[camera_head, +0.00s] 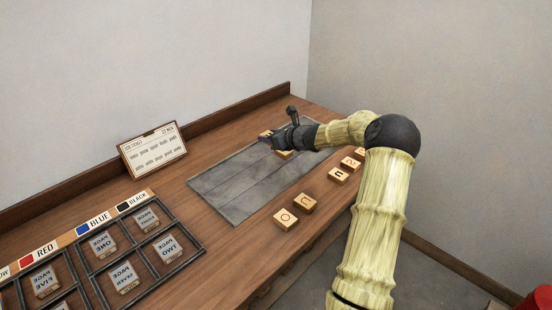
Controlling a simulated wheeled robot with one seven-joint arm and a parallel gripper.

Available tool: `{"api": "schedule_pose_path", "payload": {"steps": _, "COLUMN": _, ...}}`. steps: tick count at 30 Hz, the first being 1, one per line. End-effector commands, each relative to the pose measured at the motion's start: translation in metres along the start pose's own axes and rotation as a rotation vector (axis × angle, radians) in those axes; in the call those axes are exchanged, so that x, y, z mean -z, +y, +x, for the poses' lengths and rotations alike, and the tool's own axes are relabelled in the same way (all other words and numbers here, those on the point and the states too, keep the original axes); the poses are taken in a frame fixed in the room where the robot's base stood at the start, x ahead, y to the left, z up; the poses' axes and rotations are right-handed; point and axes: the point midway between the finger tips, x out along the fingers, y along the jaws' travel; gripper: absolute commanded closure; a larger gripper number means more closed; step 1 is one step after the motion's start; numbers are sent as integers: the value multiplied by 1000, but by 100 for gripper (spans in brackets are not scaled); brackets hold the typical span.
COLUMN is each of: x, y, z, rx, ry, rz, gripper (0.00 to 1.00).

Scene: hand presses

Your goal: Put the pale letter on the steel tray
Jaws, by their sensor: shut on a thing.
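The steel tray (235,196) lies flat on the wooden bench, a grey plate with lengthwise lines. My gripper (271,138) is over the tray's far side, shut on a pale wooden letter block (265,134). The fingers hide much of this block, and its letter cannot be read. Whether it touches the tray or hangs above it cannot be told. Another pale block (285,154) shows partly just below my gripper, over the tray.
Several pale letter blocks stand in a row along the bench's front edge, among them one marked O (285,218). A printed card (153,149) stands at the back. A dark rack (94,278) with labelled packets fills the left. The tray's near half is bare.

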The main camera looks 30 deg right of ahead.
Motion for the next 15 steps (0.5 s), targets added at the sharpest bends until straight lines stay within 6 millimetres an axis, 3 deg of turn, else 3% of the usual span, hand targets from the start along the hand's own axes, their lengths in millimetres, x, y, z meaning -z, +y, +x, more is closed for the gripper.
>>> {"api": "schedule_pose_path", "payload": {"steps": 5, "x": 6, "y": 1, "z": 4, "rx": -3, "ry": 0, "rz": 2, "gripper": 82}}
{"api": "schedule_pose_path", "payload": {"steps": 15, "x": 55, "y": 3, "z": 25, "rx": -5, "ry": -1, "rz": 1, "gripper": 82}}
